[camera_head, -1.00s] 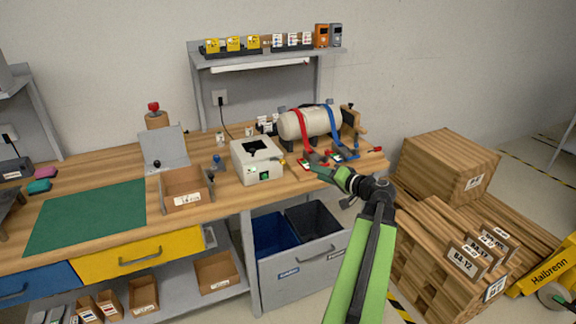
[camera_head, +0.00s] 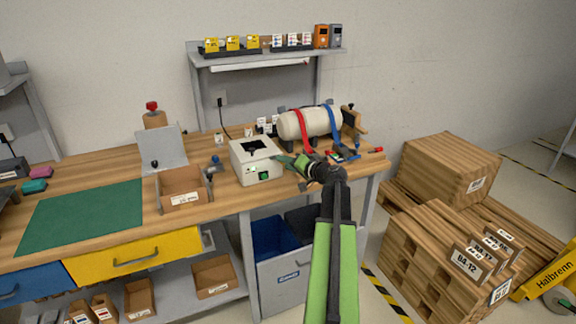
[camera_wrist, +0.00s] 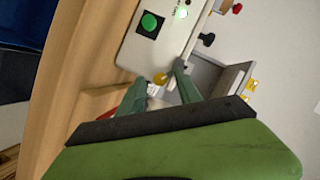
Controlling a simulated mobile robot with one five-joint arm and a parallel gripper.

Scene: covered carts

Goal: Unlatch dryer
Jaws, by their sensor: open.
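A pale box-shaped machine (camera_head: 240,165), apparently the dryer, stands on the workbench with a dark recess in its top. Its front has a green button, which shows close up in the wrist view, with a small glowing light beside it. In the head view my gripper (camera_head: 284,159) is at the machine's right side. Contact with the knob cannot be told.
A cream cylinder (camera_head: 293,126) with red and blue straps lies behind my gripper. A cardboard bin (camera_head: 184,199) stands left of the machine, beside a green mat (camera_head: 85,216). Stacked wooden crates (camera_head: 440,165) stand to the right of the bench (camera_head: 225,207).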

